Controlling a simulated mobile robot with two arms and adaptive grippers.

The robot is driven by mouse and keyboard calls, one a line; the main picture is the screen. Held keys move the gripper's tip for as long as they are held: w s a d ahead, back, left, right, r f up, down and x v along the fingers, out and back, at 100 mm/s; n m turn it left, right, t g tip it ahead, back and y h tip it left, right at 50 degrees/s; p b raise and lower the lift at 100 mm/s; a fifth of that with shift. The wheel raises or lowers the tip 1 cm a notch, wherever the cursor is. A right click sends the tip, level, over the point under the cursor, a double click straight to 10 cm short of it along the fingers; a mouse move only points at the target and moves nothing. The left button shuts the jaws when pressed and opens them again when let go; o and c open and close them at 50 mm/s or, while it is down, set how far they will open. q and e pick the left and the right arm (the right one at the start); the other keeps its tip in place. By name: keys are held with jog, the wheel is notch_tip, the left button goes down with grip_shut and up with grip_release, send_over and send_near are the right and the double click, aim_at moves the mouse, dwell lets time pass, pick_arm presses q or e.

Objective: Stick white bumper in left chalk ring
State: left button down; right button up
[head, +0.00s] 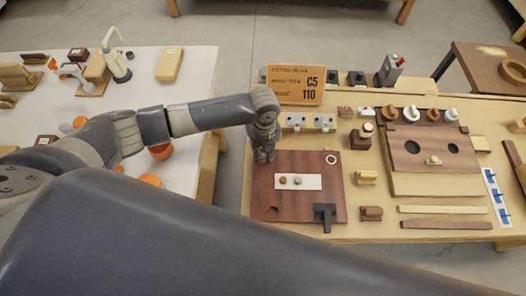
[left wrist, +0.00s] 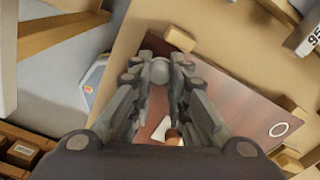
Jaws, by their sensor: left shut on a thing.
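My left gripper (head: 263,158) is over the upper left part of the dark brown board (head: 300,208). It is shut on a pale round thing, which looks like the white bumper (left wrist: 160,72), between the fingertips in the left wrist view. A white chalk ring (head: 332,159) lies near the board's upper right corner; it also shows in the left wrist view (left wrist: 278,129). No second white ring shows; the gripper hides part of the board. A white strip (head: 312,182) on the board bears a brown bumper (head: 282,181) and a greyish one (head: 298,181). My right gripper is not in view.
A black handle-like piece (head: 325,215) is at the board's front edge. An orange-brown sign (head: 295,85) and a white switch plate (head: 310,122) stand behind the board. A wooden panel with dark holes (head: 430,178) is on the right. Small wooden blocks (head: 367,177) lie between.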

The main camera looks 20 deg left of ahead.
pick_arm(q)
jog(key=shift+s+f+p, duration=0.15)
jog(key=shift+p, duration=0.15)
dwell(0.4)
jog(key=c, duration=1.5)
grip_release()
jog(key=shift+o, duration=0.2)
jog(key=shift+o, duration=0.2)
jog(key=o, duration=0.3)
jog(key=shift+o, duration=0.2)
jog(key=shift+r, duration=0.25)
